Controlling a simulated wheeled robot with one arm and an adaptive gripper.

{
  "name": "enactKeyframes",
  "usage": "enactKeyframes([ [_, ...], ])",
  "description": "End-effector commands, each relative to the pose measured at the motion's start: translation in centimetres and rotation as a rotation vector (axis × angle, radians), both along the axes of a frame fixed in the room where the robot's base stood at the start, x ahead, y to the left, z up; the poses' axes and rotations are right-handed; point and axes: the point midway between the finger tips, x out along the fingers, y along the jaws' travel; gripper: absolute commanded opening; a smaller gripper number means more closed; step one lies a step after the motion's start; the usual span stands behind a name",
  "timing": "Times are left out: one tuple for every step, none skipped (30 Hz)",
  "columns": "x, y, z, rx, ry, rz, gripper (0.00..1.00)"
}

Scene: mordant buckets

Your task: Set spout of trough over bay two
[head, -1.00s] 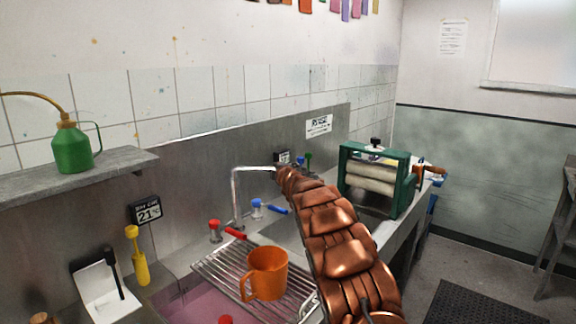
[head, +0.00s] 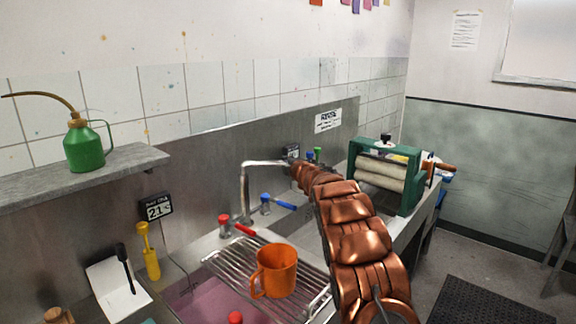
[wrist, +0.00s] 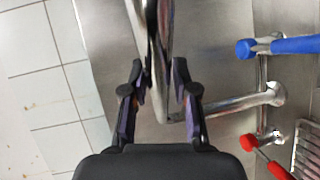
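The metal spout (head: 262,163) rises from the back ledge of the trough (head: 208,300) and bends right at its top. Its far end is hidden behind my arm in the head view. In the wrist view the spout (wrist: 164,35) runs up between the two fingers of my gripper (wrist: 158,75). The fingers stand apart, one on each side of it; I cannot tell whether they touch it. The head view hides my gripper behind the arm. One bay with pink liquid shows at the front, but I cannot tell which bay is two.
A wire rack (head: 236,262) holding an orange mug (head: 275,270) lies across the trough. A red-handled tap (head: 243,230) and a blue-handled tap (head: 284,203) flank the spout base. A green-framed wringer (head: 410,185) stands to the right. A shelf (head: 130,165) carries a green can (head: 84,147).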

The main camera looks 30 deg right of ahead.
Motion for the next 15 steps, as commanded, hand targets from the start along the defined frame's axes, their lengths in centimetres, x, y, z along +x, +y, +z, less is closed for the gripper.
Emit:
enactKeyframes([
  [0.0, 0.0, 0.0, 0.0, 0.0, 0.0, 0.37],
  [0.0, 0.0, 0.0, 0.0, 0.0, 0.0, 0.4],
  [-0.01, -0.01, 0.01, 0.0, 0.0, 0.0, 0.44],
  [-0.01, -0.01, 0.02, 0.0, 0.0, 0.0, 0.47],
  [-0.01, -0.02, 0.0, 0.0, 0.0, 0.0, 0.47],
  [-0.01, -0.02, 0.0, 0.0, 0.0, 0.0, 0.47],
  [-0.02, -0.04, 0.0, 0.0, 0.0, 0.0, 0.47],
  [-0.02, -0.04, 0.01, 0.0, 0.0, 0.0, 0.47],
  [-0.02, -0.04, 0.01, 0.0, 0.0, 0.0, 0.47],
  [-0.03, -0.05, 0.0, 0.0, 0.0, 0.0, 0.47],
  [-0.02, -0.06, 0.02, 0.0, 0.0, 0.0, 0.47],
  [-0.04, -0.07, 0.0, 0.0, 0.0, 0.0, 0.47],
  [-0.06, -0.07, 0.02, 0.0, 0.0, 0.0, 0.47],
  [-0.09, -0.07, 0.02, 0.0, 0.0, 0.0, 0.47],
  [-0.17, -0.07, 0.02, 0.0, 0.001, 0.0, 0.47],
])
